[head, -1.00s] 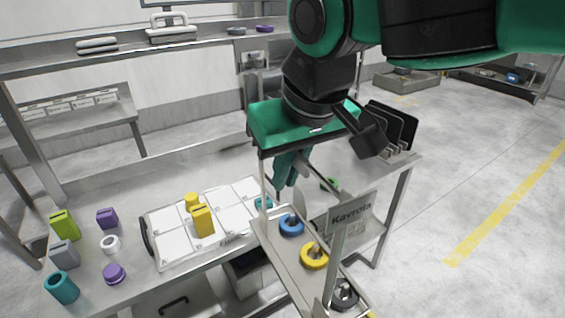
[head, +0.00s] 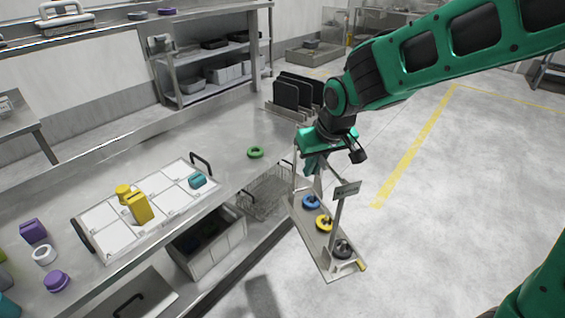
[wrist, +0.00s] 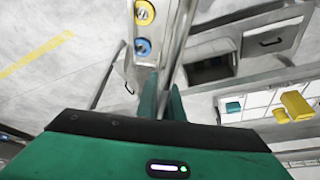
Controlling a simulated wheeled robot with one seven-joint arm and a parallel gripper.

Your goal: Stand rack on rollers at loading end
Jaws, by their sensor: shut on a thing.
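The rack (head: 314,240) is a long pale tray with upright posts, a top bar and a small sign plate (head: 347,190). It carries a blue ring (head: 311,202), a yellow ring (head: 324,223) and a dark grey ring (head: 343,248). My gripper (head: 316,168) is shut on the rack's upper part and holds it roughly upright, beside the workbench and over the floor. The wrist view shows the rack (wrist: 143,29) beyond my fingers (wrist: 162,98), with the yellow and blue rings on it. The exact grip is partly hidden. I cannot make out the rollers.
The steel workbench (head: 222,140) bears a white compartment tray (head: 105,241) with yellow and teal pieces, a green ring (head: 256,152) and a holder of dark plates (head: 286,94). A wire basket (head: 265,195) and a grey bin (head: 215,247) sit below. The floor (head: 440,210) at right is clear.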

